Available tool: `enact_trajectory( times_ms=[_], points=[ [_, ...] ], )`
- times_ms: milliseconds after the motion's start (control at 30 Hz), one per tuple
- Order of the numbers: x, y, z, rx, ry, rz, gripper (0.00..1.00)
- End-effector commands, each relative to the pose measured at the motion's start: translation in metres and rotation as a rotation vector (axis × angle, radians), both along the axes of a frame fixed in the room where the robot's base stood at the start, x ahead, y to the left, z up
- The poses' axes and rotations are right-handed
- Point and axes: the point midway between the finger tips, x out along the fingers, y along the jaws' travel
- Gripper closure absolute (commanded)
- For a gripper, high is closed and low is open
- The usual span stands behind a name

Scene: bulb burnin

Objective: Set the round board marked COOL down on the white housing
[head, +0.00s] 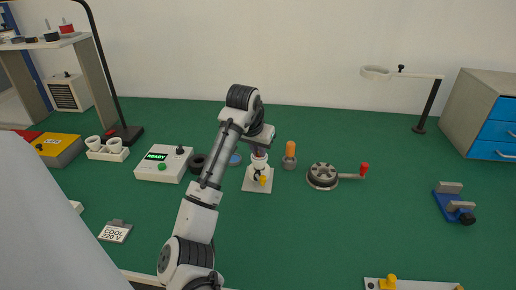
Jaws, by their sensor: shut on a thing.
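My gripper (259,150) points down directly over the white housing (260,163). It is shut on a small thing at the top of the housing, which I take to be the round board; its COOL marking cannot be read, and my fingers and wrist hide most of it.
An orange-handled tool (290,150) in a grey holder stands close right of the stand, then a round fixture (322,175) with a red-knobbed lever. A READY box (160,166) and a COOL 220 V card (115,232) are left.

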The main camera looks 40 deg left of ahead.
Motion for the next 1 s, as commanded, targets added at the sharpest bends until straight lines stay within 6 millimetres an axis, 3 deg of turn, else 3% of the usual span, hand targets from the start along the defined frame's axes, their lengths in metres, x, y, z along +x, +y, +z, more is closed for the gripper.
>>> enact_trajectory(
  times_ms=[667, 700, 833, 1000],
  points=[
    [0.0, -0.0001, -0.0064, 0.0, 0.0, 0.0, 1.0],
    [0.0, -0.0001, -0.0064, 0.0, 0.0, 0.0, 0.82],
    [0.0, -0.0001, -0.0064, 0.0, 0.0, 0.0, 0.65],
    [0.0, -0.0001, -0.0064, 0.0, 0.0, 0.0, 0.62]
  ],
)
